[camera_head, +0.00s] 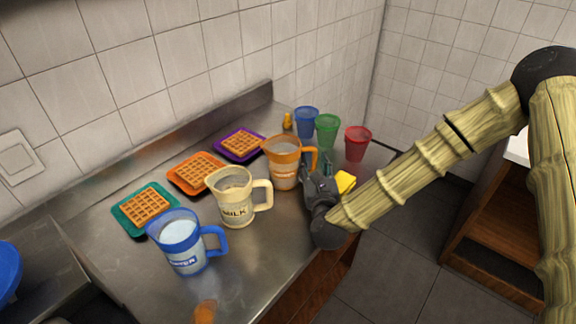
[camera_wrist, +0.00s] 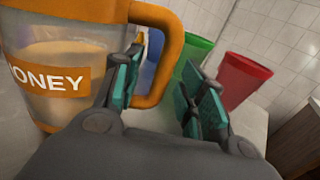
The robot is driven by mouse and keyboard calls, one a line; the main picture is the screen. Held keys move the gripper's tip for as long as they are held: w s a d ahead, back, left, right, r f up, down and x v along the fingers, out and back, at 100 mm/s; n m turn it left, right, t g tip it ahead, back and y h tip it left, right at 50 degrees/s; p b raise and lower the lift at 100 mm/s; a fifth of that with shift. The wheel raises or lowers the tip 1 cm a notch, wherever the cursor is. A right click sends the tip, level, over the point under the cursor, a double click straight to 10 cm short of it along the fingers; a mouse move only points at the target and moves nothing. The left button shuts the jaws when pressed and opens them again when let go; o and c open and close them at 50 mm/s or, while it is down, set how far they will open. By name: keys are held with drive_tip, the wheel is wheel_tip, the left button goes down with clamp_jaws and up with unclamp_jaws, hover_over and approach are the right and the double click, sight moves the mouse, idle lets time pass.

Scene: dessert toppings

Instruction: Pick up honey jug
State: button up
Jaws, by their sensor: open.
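The honey jug (camera_head: 285,172), clear with an orange rim, base and handle, stands upright on the metal counter, right of the milk jug. Its "HONEY" label shows in the wrist view (camera_wrist: 52,80). My gripper (camera_head: 322,168) is at the jug's right side by the handle. In the wrist view my gripper (camera_wrist: 160,95) is open, with its teal-padded fingers apart. The left finger overlaps the opening between the jug's body and the orange handle (camera_wrist: 170,50); the right finger is outside the handle. I cannot tell whether either finger touches it.
A milk jug (camera_head: 233,205) and a blue water jug (camera_head: 182,248) stand to the left. Blue (camera_head: 306,122), green (camera_head: 327,131) and red (camera_head: 357,144) cups stand behind. Waffles on colored plates lie along the wall.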

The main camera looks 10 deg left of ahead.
drive_tip(key=shift+w, duration=0.35)
clamp_jaws()
drive_tip(key=shift+r, duration=0.2)
